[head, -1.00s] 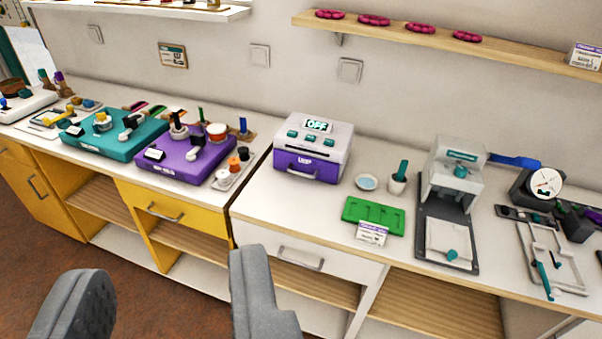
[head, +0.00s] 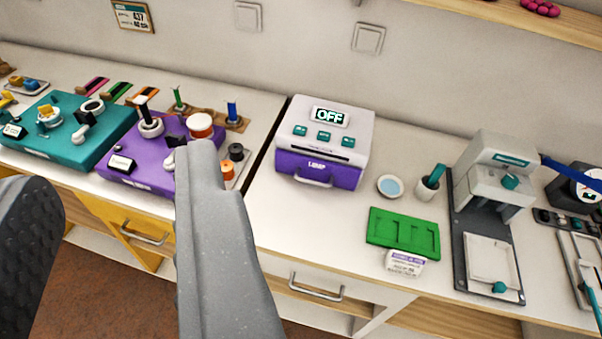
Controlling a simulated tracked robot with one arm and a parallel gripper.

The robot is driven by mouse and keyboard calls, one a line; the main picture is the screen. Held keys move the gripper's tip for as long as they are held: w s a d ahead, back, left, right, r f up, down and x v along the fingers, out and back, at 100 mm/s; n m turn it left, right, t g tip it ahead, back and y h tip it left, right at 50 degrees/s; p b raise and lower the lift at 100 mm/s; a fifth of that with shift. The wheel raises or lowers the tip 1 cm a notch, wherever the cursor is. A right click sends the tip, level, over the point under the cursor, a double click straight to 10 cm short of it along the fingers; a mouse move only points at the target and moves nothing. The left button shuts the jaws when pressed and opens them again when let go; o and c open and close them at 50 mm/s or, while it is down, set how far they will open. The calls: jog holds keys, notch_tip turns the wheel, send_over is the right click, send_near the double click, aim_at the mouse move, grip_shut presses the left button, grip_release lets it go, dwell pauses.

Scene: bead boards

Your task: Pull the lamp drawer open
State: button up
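The lamp (head: 325,141) is a white box with an "OFF" display and several teal buttons, standing on the white counter. Its purple drawer (head: 338,173) is at the front, with a pale handle (head: 313,181), and looks closed. My gripper (head: 115,195) is open and empty, with its two grey fingers wide apart. It is left of the lamp and nearer the camera; the right finger covers part of the purple board (head: 123,179). Nothing touches the drawer handle.
A teal board (head: 62,148) stands at the left. Right of the lamp are a small dish (head: 390,187), a cup (head: 426,187), a green tray (head: 403,233), a label card (head: 405,261) and a grey press (head: 496,168). The counter just in front of the lamp is clear.

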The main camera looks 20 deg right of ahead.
jog(key=w+d+f+m+t+p, duration=0.1)
jog(key=w+d+f+m, duration=0.1)
jog(key=w+f+m, duration=0.65)
jog(key=w+d+f+m+p, duration=0.15)
jog(key=w+f+m, duration=0.25)
jog(key=w+f, duration=0.9)
jog(key=d+f+m+g+h, duration=0.1)
jog(key=d+f+m+h, duration=0.2)
jog(key=f, duration=0.5)
jog(key=w+d+f+m+g+h+p, duration=0.1)
jog(key=d+f+m+h, duration=0.2)
jog(key=f, duration=0.6)
jog(key=w+d+f+m+g+h+p, duration=0.1)
jog(key=d+f+m+h, duration=0.1)
jog(key=d+f+m, duration=0.3)
notch_tip(320, 180, down, 4)
jog(key=shift+w+d+f+m+h, duration=0.15)
jog(key=shift+m+h, duration=0.25)
jog(key=shift+m, duration=0.25)
jog(key=shift+w+d+f, duration=0.15)
jog(key=shift+w+d, duration=0.2)
jog(key=b+x, duration=0.1)
jog(key=x, duration=1.1)
jog(key=shift+w+d+f+b, duration=0.2)
jog(key=shift+f+b, duration=0.05)
jog(key=shift+b, duration=0.1)
